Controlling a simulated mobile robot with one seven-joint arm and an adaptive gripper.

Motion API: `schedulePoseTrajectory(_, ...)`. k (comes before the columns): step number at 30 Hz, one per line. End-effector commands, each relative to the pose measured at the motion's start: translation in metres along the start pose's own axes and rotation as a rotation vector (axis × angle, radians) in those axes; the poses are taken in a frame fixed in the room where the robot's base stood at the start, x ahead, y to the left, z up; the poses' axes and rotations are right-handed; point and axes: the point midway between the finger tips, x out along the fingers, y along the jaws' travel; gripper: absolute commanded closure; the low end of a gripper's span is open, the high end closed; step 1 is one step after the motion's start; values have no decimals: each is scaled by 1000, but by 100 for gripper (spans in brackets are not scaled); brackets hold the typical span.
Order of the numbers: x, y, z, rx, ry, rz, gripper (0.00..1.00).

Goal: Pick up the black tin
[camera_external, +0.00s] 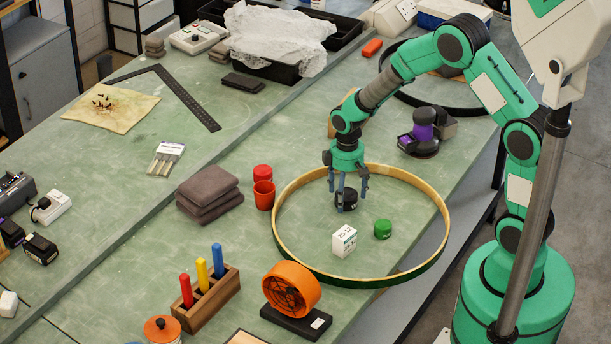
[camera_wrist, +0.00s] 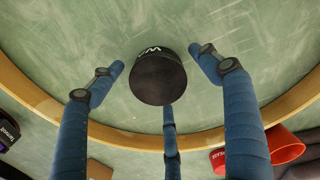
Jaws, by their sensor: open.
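The black tin (camera_external: 347,202) stands on the green bench inside the wooden hoop (camera_external: 448,221). My gripper (camera_external: 348,187) points down over it, with its fingers spread around the tin's upper part. In the wrist view the black tin (camera_wrist: 158,80) shows its dark round top and some white lettering on its side. It lies between the three blue fingers of my gripper (camera_wrist: 156,68), with visible gaps at the left and right fingertips. Whether the lower finger touches it, I cannot tell. The gripper is open and holds nothing.
The orange round object (camera_external: 292,288) stands in front.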

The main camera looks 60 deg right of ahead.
Motion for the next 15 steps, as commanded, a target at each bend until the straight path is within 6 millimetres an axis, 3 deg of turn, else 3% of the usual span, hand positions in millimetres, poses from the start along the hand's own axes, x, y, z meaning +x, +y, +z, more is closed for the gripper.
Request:
schedulePoseTrajectory(8,0,0,0,0,0,0,23)
schedulePoseTrajectory(15,0,0,0,0,0,0,67)
